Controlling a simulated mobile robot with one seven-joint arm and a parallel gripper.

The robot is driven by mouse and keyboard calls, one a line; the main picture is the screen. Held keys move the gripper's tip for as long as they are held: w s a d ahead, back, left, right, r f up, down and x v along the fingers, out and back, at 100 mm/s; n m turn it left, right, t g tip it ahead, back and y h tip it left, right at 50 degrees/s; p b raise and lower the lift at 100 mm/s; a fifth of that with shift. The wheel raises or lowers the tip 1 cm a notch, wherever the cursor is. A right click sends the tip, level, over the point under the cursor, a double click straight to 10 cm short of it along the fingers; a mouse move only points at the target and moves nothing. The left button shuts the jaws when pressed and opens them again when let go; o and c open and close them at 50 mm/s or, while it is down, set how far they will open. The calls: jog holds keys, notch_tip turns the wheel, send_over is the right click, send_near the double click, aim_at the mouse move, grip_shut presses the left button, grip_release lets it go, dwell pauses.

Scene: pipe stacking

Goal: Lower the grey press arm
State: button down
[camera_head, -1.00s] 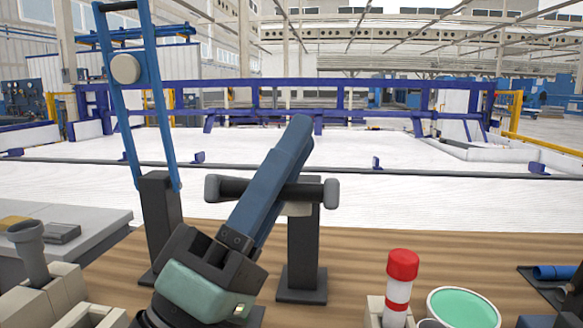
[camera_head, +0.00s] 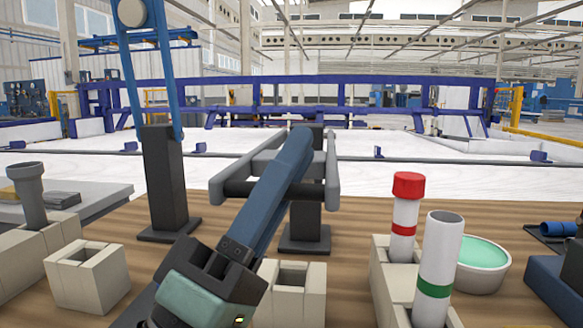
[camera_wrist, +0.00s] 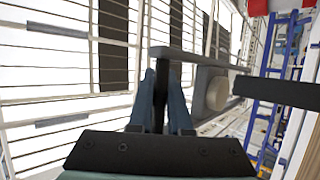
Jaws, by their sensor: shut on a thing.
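The grey press arm (camera_head: 333,168) shows in the head view as two grey rails with a dark crossbar at their near end. It lies roughly level in front of its black post (camera_head: 311,215). My gripper (camera_head: 296,146) reaches up from below, with its long blue fingers across the dark crossbar. In the wrist view, the blue fingers of my gripper (camera_wrist: 160,90) are shut on that dark bar, and a grey rail (camera_wrist: 190,57) runs off to the right. My fingers hide part of the crossbar and post.
A blue press arm (camera_head: 171,90) stands upright on a black post (camera_head: 166,185) at left. Beige blocks (camera_head: 88,285) stand on the wooden table. At right are a red-capped pipe (camera_head: 405,215), a white pipe with a green band (camera_head: 439,255) and a green-filled bowl (camera_head: 484,265).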

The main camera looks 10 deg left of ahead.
jog(key=shift+s+r, duration=0.3)
jog(key=shift+s, duration=0.1)
jog(key=c, duration=0.8)
grip_release()
jog(key=shift+s+r, duration=0.1)
jog(key=shift+s, duration=0.1)
jog(key=shift+c, duration=0.2)
jog(key=shift+w, duration=0.1)
jog(key=shift+f, duration=0.3)
jog(key=b+v, duration=0.2)
jog(key=v, duration=1)
jog(key=shift+s+a+f+b, duration=0.2)
jog(key=shift+b, duration=0.1)
